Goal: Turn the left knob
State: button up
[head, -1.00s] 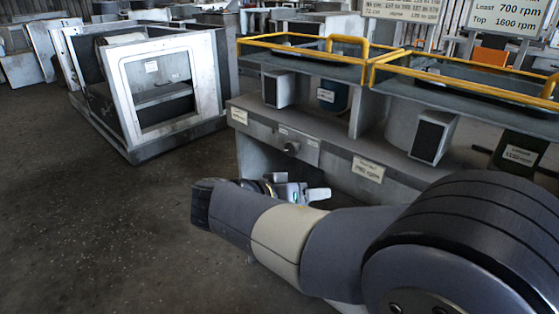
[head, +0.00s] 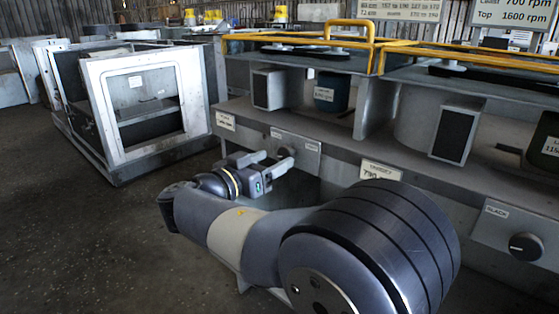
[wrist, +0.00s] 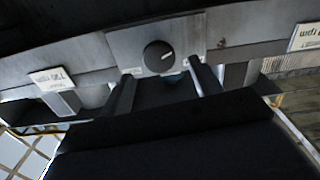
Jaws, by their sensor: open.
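The left knob (wrist: 158,56) is round and black with a short white pointer line. It sits on a grey panel (wrist: 190,34) in the wrist view. The same panel (head: 305,145) shows on the bench front in the head view, where the knob is mostly hidden behind my gripper. My gripper (head: 275,160) is open and empty in front of it. In the wrist view my gripper (wrist: 162,76) has one finger toward each side of the knob, with the tips short of it. No contact shows.
A second black knob (head: 525,246) is on a panel at the right. A yellow rail (head: 330,40) runs along the bench top. A white-framed housing (head: 145,95) stands at the left. The floor (head: 70,230) at the left is clear.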

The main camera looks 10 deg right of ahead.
aim_at(284, 155)
jog(key=shift+x, duration=1.7)
jog(key=c, duration=1)
jog(key=shift+o, duration=0.2)
jog(key=shift+n, duration=0.4)
